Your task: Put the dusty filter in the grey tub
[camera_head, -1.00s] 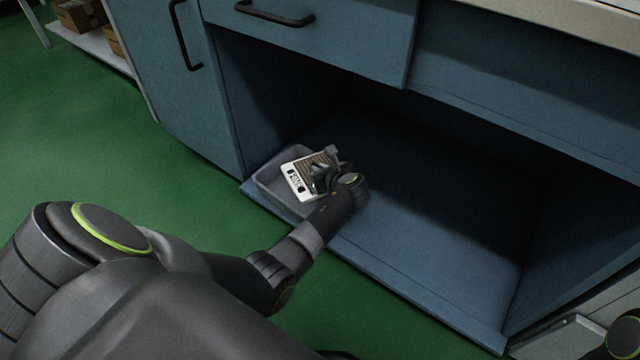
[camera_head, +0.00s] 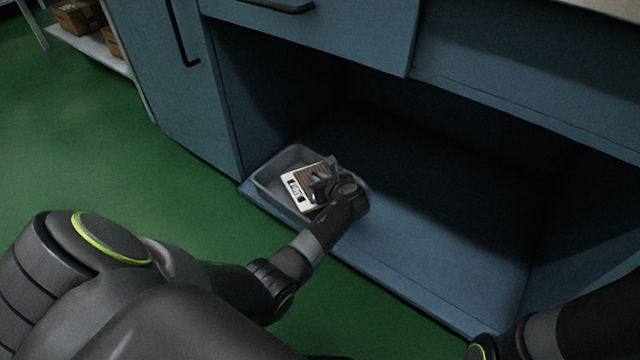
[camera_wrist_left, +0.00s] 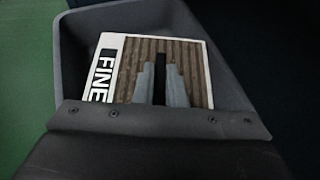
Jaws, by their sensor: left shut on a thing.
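The dusty filter (camera_head: 303,183) is a flat panel with a white frame and brown pleats. In the left wrist view the filter (camera_wrist_left: 192,60) shows a white edge printed "FINE". My left gripper (camera_head: 325,178) is shut on it; its fingers (camera_wrist_left: 162,84) lie over the pleats. The grey tub (camera_head: 262,178) sits at the left of the open cabinet's lower shelf. The filter is over or inside the tub, within its walls as seen; I cannot tell whether it touches the bottom. The tub's wall (camera_wrist_left: 72,50) surrounds it in the left wrist view. My right gripper is not in view.
The blue cabinet's shelf (camera_head: 420,255) is bare to the right of the tub. A drawer with a black handle (camera_head: 262,6) is above the opening. A side panel (camera_head: 232,130) stands close left of the tub. Boxes (camera_head: 78,18) lie on a rack at the far left.

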